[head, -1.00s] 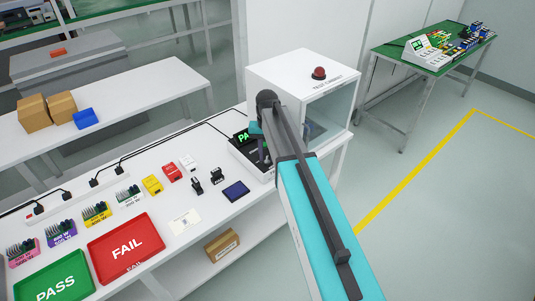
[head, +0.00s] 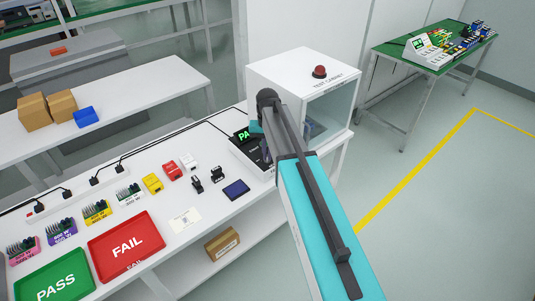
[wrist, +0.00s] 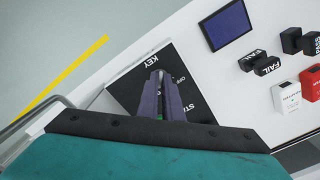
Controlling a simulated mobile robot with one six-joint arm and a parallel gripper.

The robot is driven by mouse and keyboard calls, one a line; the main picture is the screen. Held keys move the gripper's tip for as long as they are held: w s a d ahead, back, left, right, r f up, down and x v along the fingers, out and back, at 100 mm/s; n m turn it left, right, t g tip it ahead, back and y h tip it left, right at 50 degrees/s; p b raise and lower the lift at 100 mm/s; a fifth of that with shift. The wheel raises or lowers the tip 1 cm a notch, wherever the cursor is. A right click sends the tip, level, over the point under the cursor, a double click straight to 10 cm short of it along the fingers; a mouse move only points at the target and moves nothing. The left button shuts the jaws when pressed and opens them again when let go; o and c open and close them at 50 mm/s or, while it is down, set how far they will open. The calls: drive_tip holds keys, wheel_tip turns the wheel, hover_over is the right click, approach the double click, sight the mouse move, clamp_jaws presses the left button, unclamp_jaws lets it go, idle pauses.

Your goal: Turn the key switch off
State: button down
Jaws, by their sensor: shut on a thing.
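In the wrist view, my gripper (wrist: 160,78) reaches down over a black panel (wrist: 125,86) marked KEY and OFF. Its two fingers are close together and shut on the key of the key switch. The fingers hide most of the key, so its turned angle cannot be told. In the head view, the tester (head: 240,150) with a lit green display reading "PA" stands beside the white test cabinet.
The white cabinet (head: 300,75) with a red button stands behind my arm. A dark blue pad (head: 236,190), black stamps (head: 197,185), a red FAIL tray (head: 152,246) and a green PASS tray (head: 80,270) lie to the left.

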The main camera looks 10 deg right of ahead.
drive_tip(key=n+b, duration=0.1)
drive_tip(key=n, duration=0.3)
drive_tip(key=shift+n, duration=0.4)
drive_tip(key=n+b, duration=0.1)
drive_tip(key=n, duration=0.4)
drive_tip(key=shift+b, duration=0.3)
drive_tip(key=n+b, duration=0.1)
drive_tip(key=n, duration=0.5)
drive_tip(key=shift+n, duration=0.4)
drive_tip(key=c, duration=1.9)
unclamp_jaws()
drive_tip(key=shift+r, duration=0.1)
